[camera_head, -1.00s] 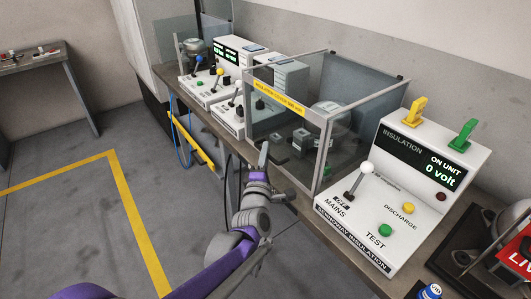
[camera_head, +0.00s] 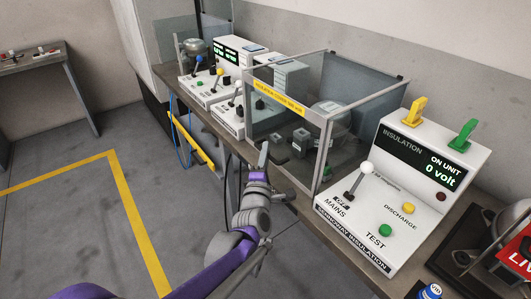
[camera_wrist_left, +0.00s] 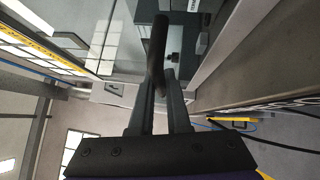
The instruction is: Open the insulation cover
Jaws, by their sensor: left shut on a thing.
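The insulation cover (camera_head: 281,97) is a clear box with a grey frame and a yellow label strip along its upper front edge. It stands on the bench, lowered over a few small grey blocks. My left gripper (camera_head: 263,156) is at the front of the cover, low near the bench edge. In the left wrist view the fingers of my left gripper (camera_wrist_left: 156,80) are closed on a dark bar-like handle (camera_wrist_left: 158,45). The handle is hidden by the gripper in the head view. My right gripper is not in view.
A white insulation test unit (camera_head: 380,220) with a white-knobbed lever stands close to the right of the cover. More white lever units (camera_head: 205,90) stand to the left. Blue cables (camera_head: 181,140) hang off the bench front. The floor at left is clear.

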